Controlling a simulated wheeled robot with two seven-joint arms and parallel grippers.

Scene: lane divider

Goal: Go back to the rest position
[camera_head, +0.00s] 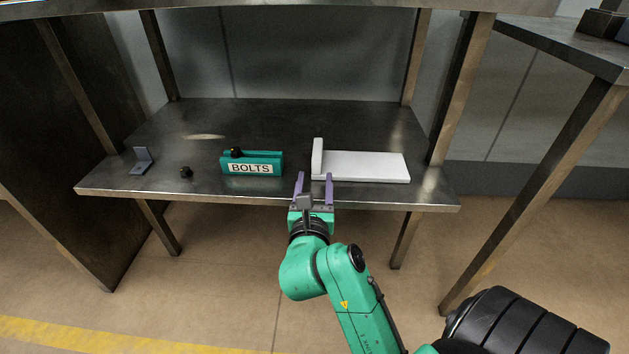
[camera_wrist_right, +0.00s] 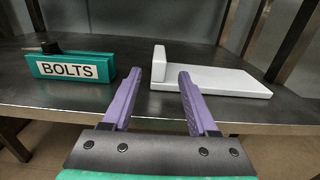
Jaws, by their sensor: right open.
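My right gripper (camera_head: 314,186) has purple fingers and is open and empty. In the head view it is at the front edge of the metal shelf, just in front of the left end of a white L-shaped piece (camera_head: 365,167). In the right wrist view the open fingers (camera_wrist_right: 157,92) point towards the shelf, with the white piece (camera_wrist_right: 215,79) ahead and to the right. The teal block labelled BOLTS (camera_head: 252,168) stands to the left of the gripper, apart from it. My left gripper is not in view.
The metal shelf (camera_head: 290,115) has uprights at its corners and a board above. Another table (camera_head: 570,48) stands at right. The shelf's back is mostly clear.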

